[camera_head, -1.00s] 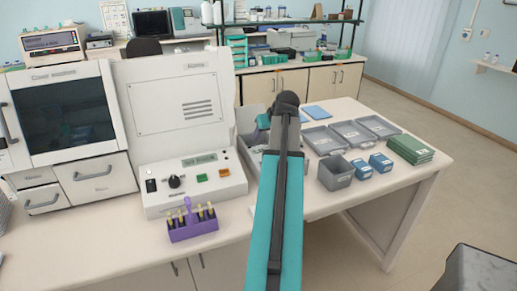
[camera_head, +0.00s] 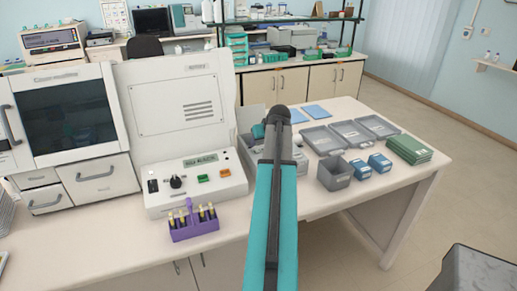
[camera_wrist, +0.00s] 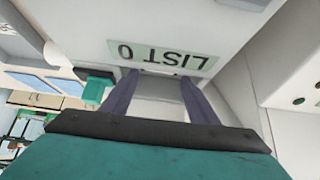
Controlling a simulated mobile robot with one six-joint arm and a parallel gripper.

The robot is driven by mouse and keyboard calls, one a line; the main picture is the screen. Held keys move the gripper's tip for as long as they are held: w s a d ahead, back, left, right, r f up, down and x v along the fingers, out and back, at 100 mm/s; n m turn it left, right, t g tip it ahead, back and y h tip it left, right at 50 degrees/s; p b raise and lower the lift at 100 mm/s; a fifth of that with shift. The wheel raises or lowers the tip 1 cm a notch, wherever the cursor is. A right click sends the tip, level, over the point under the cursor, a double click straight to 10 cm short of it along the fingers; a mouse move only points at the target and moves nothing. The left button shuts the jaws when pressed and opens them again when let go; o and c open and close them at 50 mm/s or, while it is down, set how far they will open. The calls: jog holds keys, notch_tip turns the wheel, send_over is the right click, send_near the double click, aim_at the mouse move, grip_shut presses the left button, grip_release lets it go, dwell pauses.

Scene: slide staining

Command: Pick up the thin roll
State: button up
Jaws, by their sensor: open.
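I cannot pick out a thin roll for certain in either view. In the wrist view my gripper (camera_wrist: 158,76) has two dark fingers set apart, with a pale surface showing between them. Just beyond the fingertips is a pale face with a green-edged label (camera_wrist: 165,54) that reads "LIST 0" upside down. In the head view my arm runs up over the bench and hides most of a light grey box (camera_head: 246,155) behind it; the fingers themselves are hidden there.
A white machine with a control panel (camera_head: 195,183) stands left of my arm. A purple rack (camera_head: 194,225) with several yellow-topped items is in front of it. Grey trays (camera_head: 321,139), a grey bin (camera_head: 334,174), blue boxes (camera_head: 380,162) and green boxes (camera_head: 410,149) stand to the right.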

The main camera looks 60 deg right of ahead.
jog(key=shift+p+x, duration=0.85)
jog(key=shift+x, duration=0.25)
jog(key=shift+p+x, duration=0.5)
jog(key=shift+x, duration=1)
jog(key=c, duration=0.8)
